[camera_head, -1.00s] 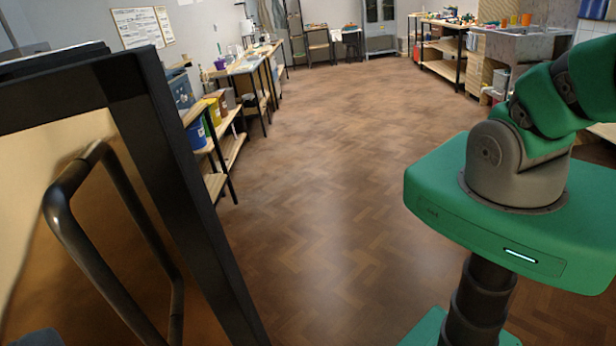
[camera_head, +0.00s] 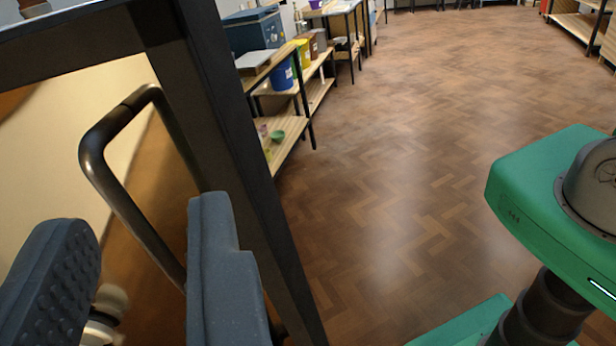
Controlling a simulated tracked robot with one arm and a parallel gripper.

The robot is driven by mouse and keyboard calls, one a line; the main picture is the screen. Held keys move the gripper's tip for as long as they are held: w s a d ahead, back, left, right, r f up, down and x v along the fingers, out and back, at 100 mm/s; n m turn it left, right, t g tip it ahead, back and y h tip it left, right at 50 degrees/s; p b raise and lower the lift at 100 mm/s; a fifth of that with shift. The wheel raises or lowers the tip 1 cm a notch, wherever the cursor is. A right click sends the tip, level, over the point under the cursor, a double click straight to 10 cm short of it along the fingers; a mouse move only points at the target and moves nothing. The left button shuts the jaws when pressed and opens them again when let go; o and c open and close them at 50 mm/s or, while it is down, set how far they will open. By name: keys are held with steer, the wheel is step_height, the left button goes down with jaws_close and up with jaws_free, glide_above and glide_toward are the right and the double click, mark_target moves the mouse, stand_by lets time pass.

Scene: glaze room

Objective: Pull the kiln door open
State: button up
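The kiln door (camera_head: 225,150) fills the left side as a dark frame around a glossy cream and brown panel. Its handle, a bent dark metal bar (camera_head: 117,190), stands out from the panel. My gripper (camera_head: 138,222) is at the lower left, with two blue-grey padded fingers spread wide. In the picture the handle bar runs down between the fingers, and its lower part is hidden behind the right finger. I see no finger closed on the bar; I cannot tell whether either touches it. Whether the door is ajar is not clear.
A wooden shelf unit (camera_head: 290,140) with a blue bucket (camera_head: 283,74), a yellow container and a green bowl (camera_head: 278,136) stands beyond the door. Open parquet floor (camera_head: 400,150) lies in the middle. My green base is at the right.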

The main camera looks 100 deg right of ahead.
steer(key=b, duration=0.3)
steer(key=shift+s+f, duration=0.15)
steer(key=shift+s, duration=0.1)
steer(key=s+b, duration=0.2)
steer(key=b, duration=0.4)
steer(key=shift+d+b, duration=0.15)
steer(key=shift+b, duration=0.25)
steer(key=shift+s+r, duration=0.15)
steer(key=shift+r, duration=0.15)
